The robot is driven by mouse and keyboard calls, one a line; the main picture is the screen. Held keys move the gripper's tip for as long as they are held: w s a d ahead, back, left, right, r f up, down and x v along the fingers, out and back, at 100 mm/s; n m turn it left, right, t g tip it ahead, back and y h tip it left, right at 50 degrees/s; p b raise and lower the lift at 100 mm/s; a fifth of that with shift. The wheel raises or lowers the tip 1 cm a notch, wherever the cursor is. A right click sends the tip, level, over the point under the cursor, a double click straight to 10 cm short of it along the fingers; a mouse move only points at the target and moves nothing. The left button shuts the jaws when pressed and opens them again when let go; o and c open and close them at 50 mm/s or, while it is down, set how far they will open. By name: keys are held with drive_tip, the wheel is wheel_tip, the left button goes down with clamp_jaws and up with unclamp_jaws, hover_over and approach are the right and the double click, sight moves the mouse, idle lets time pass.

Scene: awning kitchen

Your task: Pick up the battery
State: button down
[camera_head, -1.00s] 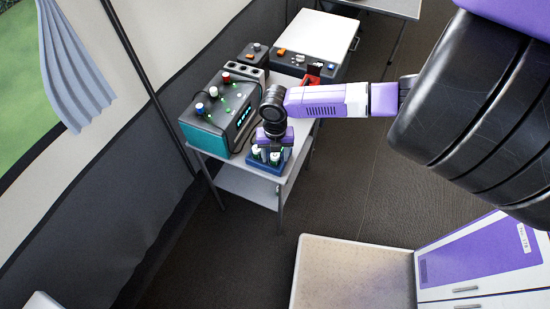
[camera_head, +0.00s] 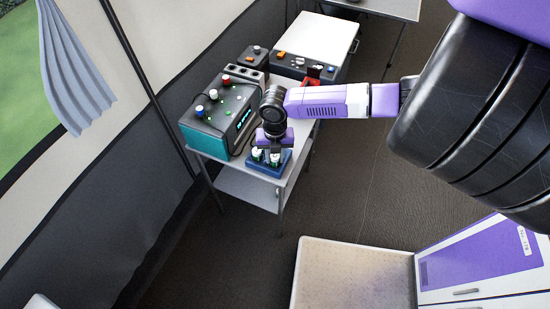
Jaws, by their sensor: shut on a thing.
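Small white-and-green batteries stand in a blue holder (camera_head: 283,165) at the front corner of the small grey table. One battery (camera_head: 257,154) shows at the left and another battery (camera_head: 275,158) to its right. My gripper (camera_head: 268,149) points down over the holder and is shut on a battery. Its fingers and wrist hide part of the holder, and which battery is between them is hard to make out. I cannot tell whether the held battery is clear of the holder.
A teal and black device (camera_head: 222,112) with knobs and a lit display stands left of my gripper. Behind are a black box (camera_head: 254,58), a white-lidded case (camera_head: 318,40) and a red object (camera_head: 311,82). A white cabinet (camera_head: 480,262) with a purple panel stands at lower right.

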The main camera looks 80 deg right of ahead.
sight(274, 156)
wheel_tip(274, 156, up, 19)
drive_tip(key=shift+b, duration=0.3)
drive_tip(key=shift+w, duration=0.1)
